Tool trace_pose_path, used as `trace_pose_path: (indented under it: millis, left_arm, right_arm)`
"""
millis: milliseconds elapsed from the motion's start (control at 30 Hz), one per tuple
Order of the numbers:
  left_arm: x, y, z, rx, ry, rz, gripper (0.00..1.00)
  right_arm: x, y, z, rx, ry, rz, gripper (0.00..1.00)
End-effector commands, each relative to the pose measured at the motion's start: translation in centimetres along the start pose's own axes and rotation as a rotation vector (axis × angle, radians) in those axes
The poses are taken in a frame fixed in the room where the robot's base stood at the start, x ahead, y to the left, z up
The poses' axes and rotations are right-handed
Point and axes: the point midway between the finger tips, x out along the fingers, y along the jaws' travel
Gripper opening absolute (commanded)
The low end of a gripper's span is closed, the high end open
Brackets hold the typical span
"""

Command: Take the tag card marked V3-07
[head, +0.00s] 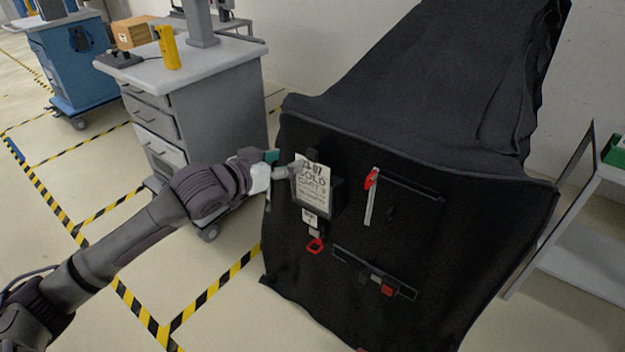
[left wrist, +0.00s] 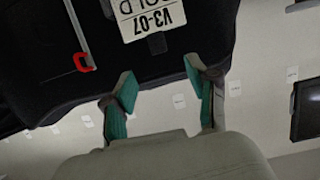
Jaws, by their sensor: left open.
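The tag card marked V3-07 (head: 313,186) is a pale card with dark hand-style lettering, set in a black holder on the front of the black cart cover. In the left wrist view the card (left wrist: 152,17) shows upside down, with "V3-07" readable and its other end cut off by the frame's top. My left gripper (head: 283,165) is at the card's upper left edge in the head view. In the left wrist view its two teal-padded fingers (left wrist: 158,92) are spread with nothing between them, and the card lies beyond the fingertips. My right gripper is not in view.
The black cover (head: 420,120) drapes the cart. Below the card hang a small white tag and a red ring (head: 315,246). A red-and-white strip (head: 371,195) hangs to its right. A grey drawer cabinet (head: 215,110) stands left; a white shelf (head: 580,250) stands right.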

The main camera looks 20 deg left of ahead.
Motion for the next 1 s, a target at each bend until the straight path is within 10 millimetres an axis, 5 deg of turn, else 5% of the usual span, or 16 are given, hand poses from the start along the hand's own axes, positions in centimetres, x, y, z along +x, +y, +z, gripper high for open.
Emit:
trace_pose_path:
  millis: [200,700,1000]
  left_arm:
    - [4.1,-0.1,-0.2,-0.002,0.003,-0.002,0.58]
    - [9.6,0.4,-0.1,0.0,0.002,-0.002,0.58]
    - [10.5,0.4,0.0,0.001,0.001,-0.002,0.58]
  right_arm:
    - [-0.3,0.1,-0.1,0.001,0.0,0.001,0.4]
    - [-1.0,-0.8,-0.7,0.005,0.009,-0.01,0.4]
    - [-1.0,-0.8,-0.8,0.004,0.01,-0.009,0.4]
